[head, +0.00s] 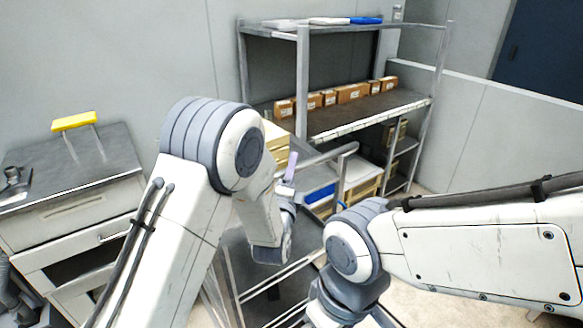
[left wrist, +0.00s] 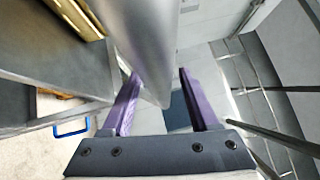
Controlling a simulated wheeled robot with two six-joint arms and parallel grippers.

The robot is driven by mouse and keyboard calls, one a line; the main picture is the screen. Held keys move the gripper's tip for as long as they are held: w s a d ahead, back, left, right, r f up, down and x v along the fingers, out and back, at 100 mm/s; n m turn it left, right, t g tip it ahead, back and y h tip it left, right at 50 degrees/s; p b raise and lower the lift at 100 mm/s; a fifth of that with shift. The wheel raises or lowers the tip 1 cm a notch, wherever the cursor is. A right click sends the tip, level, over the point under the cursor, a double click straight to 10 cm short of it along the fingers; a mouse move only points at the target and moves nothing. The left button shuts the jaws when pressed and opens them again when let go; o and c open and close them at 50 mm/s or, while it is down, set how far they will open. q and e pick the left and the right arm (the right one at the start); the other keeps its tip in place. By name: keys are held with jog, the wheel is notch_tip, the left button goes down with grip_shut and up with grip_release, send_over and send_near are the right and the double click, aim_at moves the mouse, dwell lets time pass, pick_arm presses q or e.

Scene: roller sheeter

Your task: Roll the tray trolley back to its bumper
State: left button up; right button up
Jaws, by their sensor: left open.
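The tray trolley is a grey metal frame, partly hidden behind my arms. Its bent tube handle (head: 322,158) shows in the middle of the head view, with lower rails (head: 272,282) below. My left gripper (head: 291,168), with purple fingers, is at the left end of this handle. In the left wrist view the gripper (left wrist: 165,100) is open, and a thick metal tube (left wrist: 145,50) runs between its fingers, closer to the left one. I cannot tell whether they touch. My right arm comes in at the right, but its gripper is out of view. I cannot make out the bumper.
A metal rack (head: 302,85) with cardboard boxes (head: 350,93) stands behind. A drawer cabinet (head: 75,190) with a yellow handle (head: 73,121) stands at the left. A low grey partition (head: 500,125) closes off the right. Some pale floor (head: 440,308) is bare at lower right.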

pick_arm(q)
grip_shut()
jog(key=shift+f, duration=0.1)
dwell(1.3)
